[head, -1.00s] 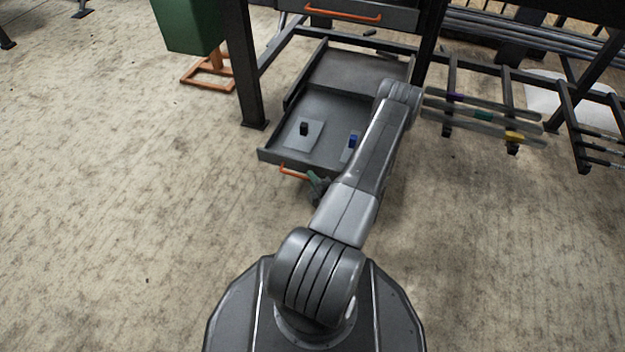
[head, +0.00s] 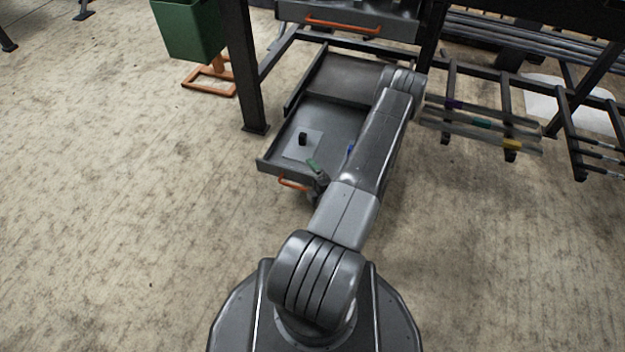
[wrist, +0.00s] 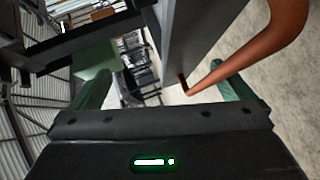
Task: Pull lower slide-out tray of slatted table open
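The lower slide-out tray (head: 272,152) of the slatted table stands well out from under the table in the head view. Its orange handle (head: 293,184) is on its front face. My gripper (head: 315,170) is at the right end of that handle, with a green finger showing above the tray's front edge. In the wrist view my gripper (wrist: 164,90) has its green fingers wide apart. The dark tray front panel (wrist: 185,40) lies between them, and the orange handle (wrist: 250,58) passes in front of the right finger. My arm hides the tray's right side.
An upper drawer with an orange handle (head: 343,26) is above. A table leg (head: 243,80) stands left, a rod rack (head: 480,128) right. The floor in front is clear.

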